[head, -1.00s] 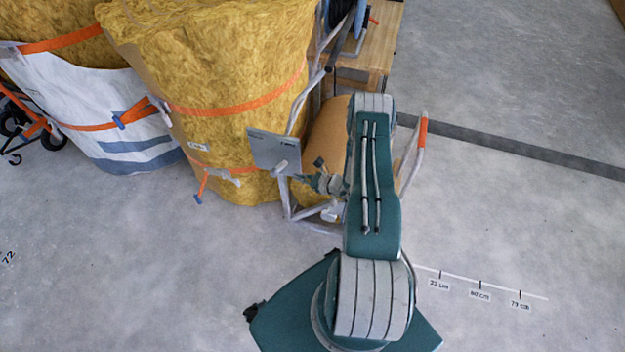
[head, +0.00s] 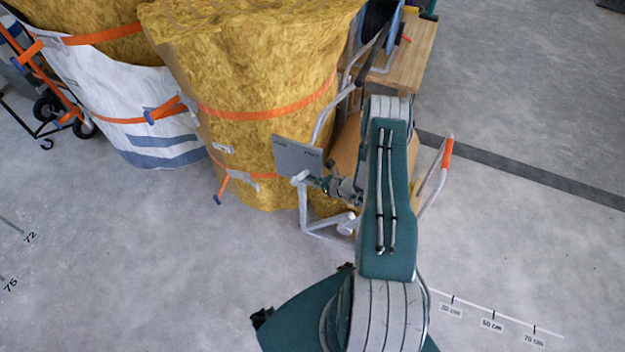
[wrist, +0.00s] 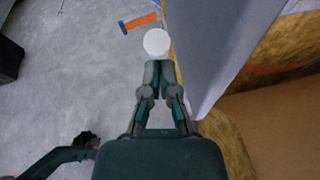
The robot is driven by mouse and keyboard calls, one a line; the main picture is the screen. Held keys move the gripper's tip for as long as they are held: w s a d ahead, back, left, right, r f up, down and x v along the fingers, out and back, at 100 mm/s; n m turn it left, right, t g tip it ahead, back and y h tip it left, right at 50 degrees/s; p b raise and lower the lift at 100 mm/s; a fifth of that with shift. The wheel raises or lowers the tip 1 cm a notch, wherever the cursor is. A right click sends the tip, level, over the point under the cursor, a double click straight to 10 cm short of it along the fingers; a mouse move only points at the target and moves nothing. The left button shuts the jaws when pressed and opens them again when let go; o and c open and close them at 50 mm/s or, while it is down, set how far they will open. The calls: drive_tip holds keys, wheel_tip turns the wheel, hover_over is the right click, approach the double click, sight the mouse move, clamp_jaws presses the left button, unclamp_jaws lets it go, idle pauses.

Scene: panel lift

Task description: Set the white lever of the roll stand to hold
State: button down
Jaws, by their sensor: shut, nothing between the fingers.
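The roll stand (head: 310,222) is a light grey tube frame beside a brown roll (head: 346,150), partly hidden by my arm. A flat grey panel (head: 296,157) stands on it. The white lever (head: 300,177) shows at the panel's lower edge in the head view. In the wrist view its round white end (wrist: 156,42) sits just beyond my fingertips. My gripper (head: 326,186) is just right of the lever in the head view. In the wrist view my gripper (wrist: 159,66) has its fingers together with nothing between them. I cannot tell whether they touch the lever.
Large yellow insulation rolls (head: 255,95) with orange straps stand close behind and left of the stand. A wooden crate (head: 408,60) is at the back. An orange-gripped handle (head: 447,153) rises right of my arm.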

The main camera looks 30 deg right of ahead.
sight(308, 173)
drive_tip(key=shift+w+r+g+h, duration=0.15)
drive_tip(key=shift+r+g+h, duration=0.05)
drive_tip(key=shift+g+h, duration=0.1)
drive_tip(key=shift+w+a+r+g+h, duration=0.7)
drive_tip(key=shift+w+r+g, duration=0.1)
drive_tip(key=shift+g, duration=0.2)
drive_tip(key=w+a+g+h, duration=0.1)
drive_tip(key=g, duration=0.1)
drive_tip(key=w+a+r+g+h, duration=0.1)
drive_tip(key=shift+w+n+g+h, duration=0.2)
drive_tip(key=shift+n+g+h, duration=0.1)
drive_tip(key=shift+n+g, duration=0.1)
drive_tip(key=shift+w+a+g+h, duration=0.25)
drive_tip(key=shift+w+g+h, duration=0.05)
drive_tip(key=shift+w+g, duration=0.1)
drive_tip(key=shift+w+a, duration=0.65)
drive_tip(key=shift+w, duration=0.1)
drive_tip(key=shift+w, duration=0.1)
